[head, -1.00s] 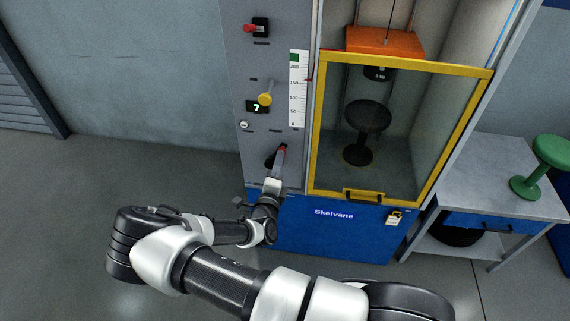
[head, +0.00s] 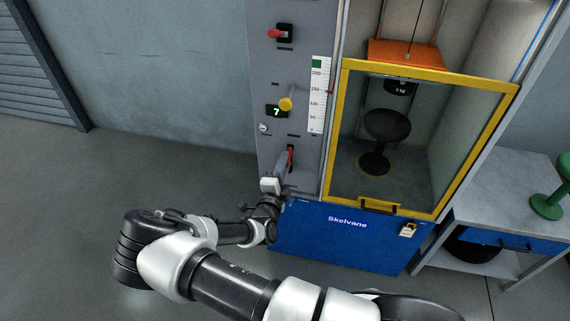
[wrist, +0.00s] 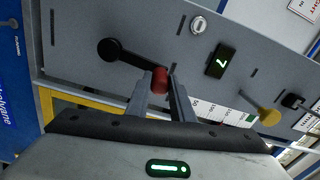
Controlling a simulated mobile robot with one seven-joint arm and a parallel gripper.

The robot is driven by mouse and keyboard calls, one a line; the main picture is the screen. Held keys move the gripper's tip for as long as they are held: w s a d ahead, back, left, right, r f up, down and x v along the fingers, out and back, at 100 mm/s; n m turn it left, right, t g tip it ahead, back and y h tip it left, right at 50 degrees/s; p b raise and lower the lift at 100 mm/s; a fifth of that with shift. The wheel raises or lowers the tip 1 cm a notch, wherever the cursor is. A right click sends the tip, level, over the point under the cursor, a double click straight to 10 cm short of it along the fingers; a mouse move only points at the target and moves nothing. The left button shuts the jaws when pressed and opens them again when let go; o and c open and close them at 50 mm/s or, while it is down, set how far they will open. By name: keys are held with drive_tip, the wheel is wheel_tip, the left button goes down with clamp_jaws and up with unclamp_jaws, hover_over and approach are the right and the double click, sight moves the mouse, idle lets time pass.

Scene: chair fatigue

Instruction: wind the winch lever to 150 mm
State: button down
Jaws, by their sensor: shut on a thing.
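The winch lever (wrist: 134,59) is a dark crank arm on the grey control panel, with a red knob (wrist: 160,79) at its end. In the wrist view my gripper (wrist: 160,88) has its two fingers on either side of the red knob, shut on it. In the head view my gripper (head: 283,168) is at the lower panel, covering part of the lever; the red part (head: 291,154) shows above it. The white scale (head: 318,110) has a green top end. Its small red pointer (head: 330,92) is near the 150 mark. An orange block (head: 405,52) hangs in the case.
A black stool (head: 386,127) stands behind the yellow-framed door (head: 430,213), which looks closed. The panel carries a red-handled switch (head: 275,33), a yellow knob (head: 286,104) and a display (head: 276,111) reading 7. A workbench (head: 500,205) with a green stool (head: 548,204) stands right. Floor at left is clear.

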drive_tip(key=shift+a+r, duration=0.1)
drive_tip(key=c, duration=1.5)
unclamp_jaws()
drive_tip(key=shift+c, duration=0.2)
drive_tip(key=v, duration=1.7)
drive_tip(key=shift+s, duration=0.2)
